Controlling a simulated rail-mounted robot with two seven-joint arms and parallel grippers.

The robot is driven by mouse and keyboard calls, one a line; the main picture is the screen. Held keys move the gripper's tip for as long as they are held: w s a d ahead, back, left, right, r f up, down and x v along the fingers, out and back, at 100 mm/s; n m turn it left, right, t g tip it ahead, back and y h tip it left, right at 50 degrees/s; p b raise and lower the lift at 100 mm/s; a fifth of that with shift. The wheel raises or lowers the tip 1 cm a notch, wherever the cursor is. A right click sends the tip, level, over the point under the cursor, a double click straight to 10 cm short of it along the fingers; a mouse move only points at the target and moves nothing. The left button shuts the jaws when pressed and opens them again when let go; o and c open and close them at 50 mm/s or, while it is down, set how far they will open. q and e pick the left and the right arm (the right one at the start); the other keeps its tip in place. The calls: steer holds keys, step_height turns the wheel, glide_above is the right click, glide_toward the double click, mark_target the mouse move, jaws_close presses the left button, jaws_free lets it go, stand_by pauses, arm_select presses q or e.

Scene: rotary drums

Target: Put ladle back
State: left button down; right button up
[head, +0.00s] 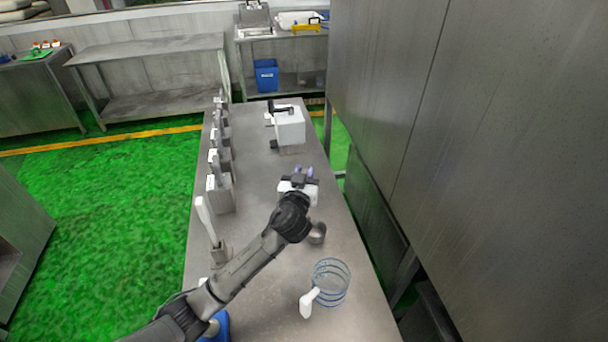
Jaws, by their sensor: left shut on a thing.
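My left arm reaches in from the lower left over the steel table. My left gripper (303,172) is over the middle of the table, its fingertips pointing away from me. It is shut on the ladle, whose handle is mostly hidden by the gripper and wrist. A small grey metal cup shape (317,233), which looks like the ladle's bowl, shows just right of my forearm, partly covered by it. I cannot tell whether it touches the table. My right gripper is not in view.
A clear blue-ringed jug (331,281) with a white handle stands at the near right. Several holders with white upright handles (205,220) line the table's left edge. A white box-like device (290,127) is at the far end. A steel wall (480,150) rises at right.

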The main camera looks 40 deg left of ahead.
arm_select(q)
steer(key=shift+f, duration=0.1)
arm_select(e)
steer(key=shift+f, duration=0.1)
arm_select(q)
steer(key=shift+f, duration=0.15)
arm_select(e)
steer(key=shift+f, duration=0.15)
arm_select(q)
steer(key=c, duration=1)
jaws_free()
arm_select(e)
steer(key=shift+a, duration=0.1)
arm_select(q)
steer(key=shift+o, duration=0.2)
steer(key=shift+r, duration=0.3)
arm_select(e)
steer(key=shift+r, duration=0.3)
arm_select(q)
steer(key=p+v, duration=0.1)
steer(key=v, duration=1.1)
steer(key=shift+p, duration=0.3)
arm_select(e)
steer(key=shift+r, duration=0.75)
